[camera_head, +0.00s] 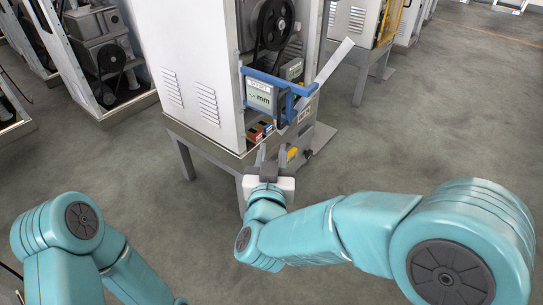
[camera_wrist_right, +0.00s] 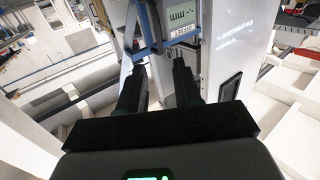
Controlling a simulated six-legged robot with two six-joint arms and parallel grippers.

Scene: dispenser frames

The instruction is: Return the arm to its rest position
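My right arm reaches in from the right in the head view. Its gripper (camera_head: 263,156) is in front of the lower front of a white dispenser cabinet (camera_head: 185,65), below a display unit (camera_head: 262,97) with a blue frame. In the right wrist view, the two dark fingers of the right gripper (camera_wrist_right: 160,72) stand apart with nothing held between them. The display unit (camera_wrist_right: 183,18) shows just beyond the fingertips there. I cannot tell whether the fingers touch the cabinet. Of my left arm, only teal links show at the lower left in the head view; its gripper is out of view.
A blue bracket (camera_head: 290,105) and a pale angled flap (camera_head: 334,66) stick out from the dispenser's front. The cabinet stands on a grey leg frame (camera_head: 183,157). More machines (camera_head: 95,55) stand at the left and back. The grey floor (camera_head: 420,130) at the right is clear.

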